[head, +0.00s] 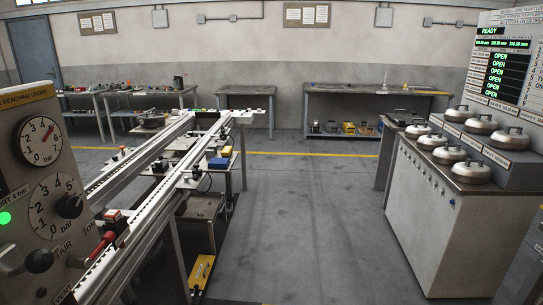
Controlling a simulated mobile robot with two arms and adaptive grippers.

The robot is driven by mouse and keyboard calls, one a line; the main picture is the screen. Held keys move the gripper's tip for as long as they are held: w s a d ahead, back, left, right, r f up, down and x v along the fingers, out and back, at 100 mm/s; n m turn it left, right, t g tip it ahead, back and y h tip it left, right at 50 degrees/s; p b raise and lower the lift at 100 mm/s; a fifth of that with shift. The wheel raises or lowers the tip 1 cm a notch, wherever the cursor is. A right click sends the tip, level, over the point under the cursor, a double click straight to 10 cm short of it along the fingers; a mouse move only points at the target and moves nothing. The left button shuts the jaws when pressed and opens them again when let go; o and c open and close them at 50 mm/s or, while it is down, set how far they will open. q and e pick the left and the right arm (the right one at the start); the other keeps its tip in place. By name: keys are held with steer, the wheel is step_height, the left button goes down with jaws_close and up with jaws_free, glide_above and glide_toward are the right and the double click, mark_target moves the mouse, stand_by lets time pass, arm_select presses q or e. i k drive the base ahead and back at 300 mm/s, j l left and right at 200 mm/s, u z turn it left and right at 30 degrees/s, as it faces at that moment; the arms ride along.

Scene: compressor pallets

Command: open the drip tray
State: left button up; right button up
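No drip tray can be made out for certain. A dark grey, box-like thing (204,207) sits low under the long pale rails (150,178) on the left; I cannot tell whether it is the tray, or whether it is open or shut. Neither of my grippers shows in the head view, and no arm is visible.
A control panel (22,170) with a gauge and knobs stands close at left, near a red lever (103,243). A yellow box (202,272) is on the floor below the rails. A cabinet (445,225) with several lidded pots stands at right. The middle floor (300,215) is clear.

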mark_target(196, 202)
steer(key=i, duration=2)
